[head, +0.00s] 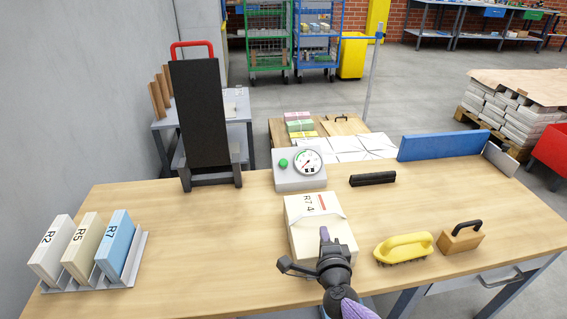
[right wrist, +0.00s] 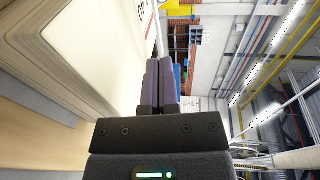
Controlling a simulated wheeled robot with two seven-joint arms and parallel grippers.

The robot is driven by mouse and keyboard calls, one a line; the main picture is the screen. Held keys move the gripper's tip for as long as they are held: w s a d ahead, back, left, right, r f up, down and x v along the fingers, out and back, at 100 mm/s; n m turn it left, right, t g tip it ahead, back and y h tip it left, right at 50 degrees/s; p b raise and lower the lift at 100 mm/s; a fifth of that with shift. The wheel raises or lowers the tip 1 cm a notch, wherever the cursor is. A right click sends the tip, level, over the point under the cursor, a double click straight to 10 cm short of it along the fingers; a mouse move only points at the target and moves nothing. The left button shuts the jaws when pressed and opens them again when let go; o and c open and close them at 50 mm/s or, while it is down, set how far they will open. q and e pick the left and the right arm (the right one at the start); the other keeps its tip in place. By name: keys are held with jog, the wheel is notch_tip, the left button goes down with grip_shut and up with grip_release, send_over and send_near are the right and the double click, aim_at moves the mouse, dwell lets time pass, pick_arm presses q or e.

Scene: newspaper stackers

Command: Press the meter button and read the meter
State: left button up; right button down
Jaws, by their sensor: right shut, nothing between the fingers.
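The meter (head: 300,170) is a light grey box at the back middle of the wooden table. Its round white dial (head: 308,161) has a needle, but the reading is too small to tell. The green button (head: 283,163) is on the box's left side. My right gripper (head: 324,236) is shut and empty, over the front part of a cream paper stack marked R7 4 (head: 308,218), in front of the meter and apart from it. In the right wrist view the shut fingers (right wrist: 159,80) point past the stack's edge (right wrist: 75,45). My left gripper is not in view.
On the table (head: 220,245) stand a rack with R2, R5 and R7 blocks (head: 120,245), a black upright board (head: 202,110), a black bar (head: 373,179), a yellow brush (head: 404,246) and a wooden block with handle (head: 461,237). The left middle of the table is clear.

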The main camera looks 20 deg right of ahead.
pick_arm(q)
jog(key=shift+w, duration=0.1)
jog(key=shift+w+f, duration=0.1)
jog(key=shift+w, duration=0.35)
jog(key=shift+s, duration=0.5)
